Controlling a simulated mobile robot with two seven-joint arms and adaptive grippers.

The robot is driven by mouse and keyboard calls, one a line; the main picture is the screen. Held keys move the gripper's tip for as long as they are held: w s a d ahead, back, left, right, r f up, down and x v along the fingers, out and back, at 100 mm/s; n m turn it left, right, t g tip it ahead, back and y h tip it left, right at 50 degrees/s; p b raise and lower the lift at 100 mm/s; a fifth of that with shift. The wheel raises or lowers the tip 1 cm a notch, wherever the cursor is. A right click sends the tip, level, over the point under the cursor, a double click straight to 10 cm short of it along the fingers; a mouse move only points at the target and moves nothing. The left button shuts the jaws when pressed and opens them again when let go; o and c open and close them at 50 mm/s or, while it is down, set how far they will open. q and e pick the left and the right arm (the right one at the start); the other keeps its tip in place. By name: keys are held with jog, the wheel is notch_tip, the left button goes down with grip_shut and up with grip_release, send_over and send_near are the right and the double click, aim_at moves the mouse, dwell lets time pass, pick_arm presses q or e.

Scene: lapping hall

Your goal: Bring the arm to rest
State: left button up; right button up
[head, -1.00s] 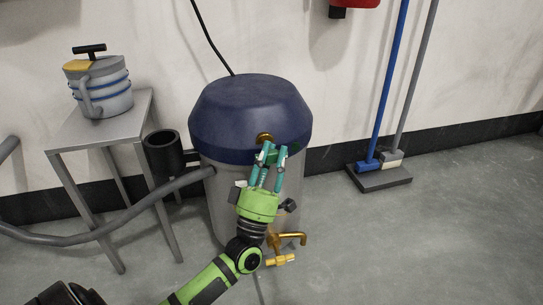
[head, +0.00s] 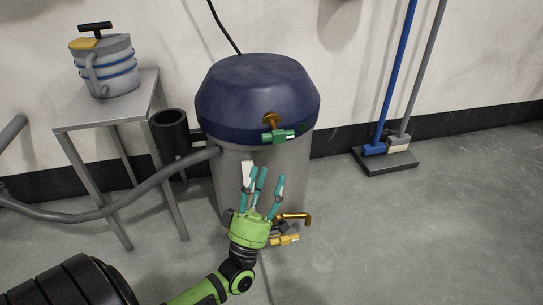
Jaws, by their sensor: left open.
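My left gripper (head: 264,184) is in the head view, at the end of the green arm that comes in from the bottom. Its teal fingers are spread apart with nothing between them. It is in front of the grey lower body of a tank (head: 228,172) with a dark blue lid (head: 255,90). A small green fitting (head: 278,136) on a brass stem sits at the lid's lower edge, above the fingers and apart from them. My right gripper is not in view.
A brass tap (head: 295,218) and a yellow fitting (head: 285,240) are low beside the gripper. A grey hose (head: 100,212) runs left from the tank. A metal stand (head: 145,88) holds a grey pot (head: 104,68). Floor at right is clear up to a broom base (head: 385,160).

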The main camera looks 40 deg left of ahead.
pick_arm(q)
jog(key=shift+v, duration=1.05)
